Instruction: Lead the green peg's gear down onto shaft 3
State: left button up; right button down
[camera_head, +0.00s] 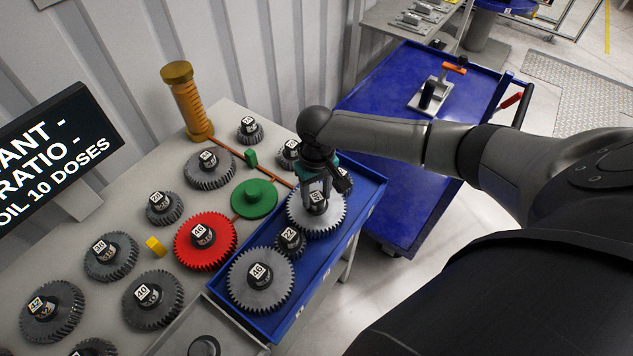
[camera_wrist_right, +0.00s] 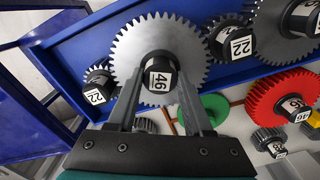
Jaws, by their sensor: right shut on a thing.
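My right gripper (camera_head: 318,188) points down over the blue tray (camera_head: 367,207) and is shut on the hub of a large grey gear (camera_head: 333,222). The shaft under the held gear is hidden, and I cannot tell how far down the gear sits. A small green block (camera_head: 251,158) stands near the orange rod. My left gripper is not in view.
Another large grey gear (camera_head: 246,294) lies at the tray's near end. A red gear (camera_head: 190,259), a green disc (camera_head: 266,206) and several grey gears stand on the grey table (camera_head: 125,207). An orange ribbed post (camera_head: 188,105) stands at the back. A blue cart (camera_head: 385,95) is beyond.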

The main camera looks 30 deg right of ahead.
aim_at(317, 197)
jog(key=shift+w+f, duration=0.15)
jog(key=shift+f, duration=0.4)
jog(key=shift+f+b, duration=0.15)
jog(key=shift+b, duration=0.2)
jog(key=c, duration=0.7)
grip_release()
jog(key=o, duration=0.5)
jog(key=shift+c, duration=0.2)
jog(key=shift+s+f, duration=0.2)
jog(key=shift+s, duration=0.05)
notch_tip(317, 197, up, 16)
jog(key=shift+w+f+p, duration=0.1)
jog(key=shift+f+p, duration=0.15)
jog(key=shift+p, duration=0.65)
